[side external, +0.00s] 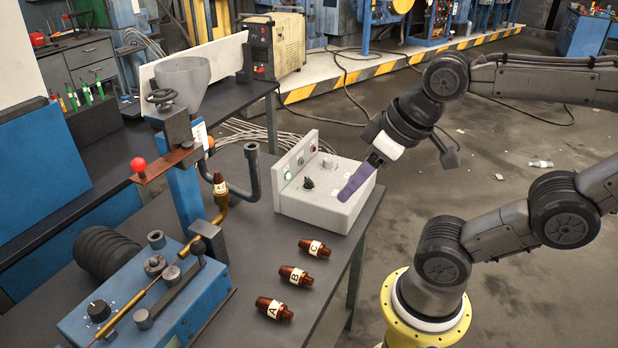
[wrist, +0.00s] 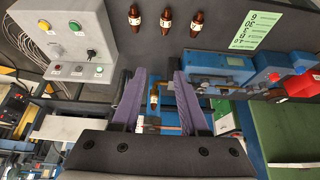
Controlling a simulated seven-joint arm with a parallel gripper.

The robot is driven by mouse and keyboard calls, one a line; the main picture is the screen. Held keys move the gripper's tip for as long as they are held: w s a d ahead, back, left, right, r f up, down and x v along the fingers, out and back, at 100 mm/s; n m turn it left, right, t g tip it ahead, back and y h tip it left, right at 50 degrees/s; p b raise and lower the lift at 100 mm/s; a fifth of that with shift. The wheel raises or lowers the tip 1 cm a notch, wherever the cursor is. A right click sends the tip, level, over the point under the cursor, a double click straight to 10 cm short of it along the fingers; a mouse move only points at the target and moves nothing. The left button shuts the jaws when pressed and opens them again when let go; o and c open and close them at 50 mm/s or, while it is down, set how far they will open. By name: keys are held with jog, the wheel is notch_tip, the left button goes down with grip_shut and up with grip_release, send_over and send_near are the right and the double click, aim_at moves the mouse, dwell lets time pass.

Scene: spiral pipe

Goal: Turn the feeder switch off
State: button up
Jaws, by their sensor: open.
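The light grey control box (side external: 325,205) sits on the dark bench. Its raised back panel carries a lit green button (side external: 288,175), and a black rotary knob (side external: 308,183) stands on its top face. Labels are too small to read, so I cannot tell which control is the feeder switch. My gripper (side external: 350,192), with purple fingers, is over the box's right end, apart from the knob; its open, empty fingers show in the wrist view (wrist: 162,78).
Brown cone-shaped parts marked A (side external: 274,308), B (side external: 294,275) and C (side external: 314,248) lie in front of the box. A pipe-bending machine (side external: 145,300) and a grey funnel (side external: 182,85) are at left. A dark bent pipe (side external: 252,175) stands left of the box. Open floor lies right.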

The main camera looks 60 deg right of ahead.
jog(key=w+d+r+m, duration=0.1)
jog(key=w+d+r, duration=0.1)
jog(key=w+r, duration=0.35)
jog(key=m+g, duration=0.6)
send_over(309, 179)
notch_tip(309, 179, down, 11)
notch_tip(309, 179, down, 13)
jog(key=shift+f, duration=0.2)
jog(key=shift+c, duration=0.3)
grip_shut()
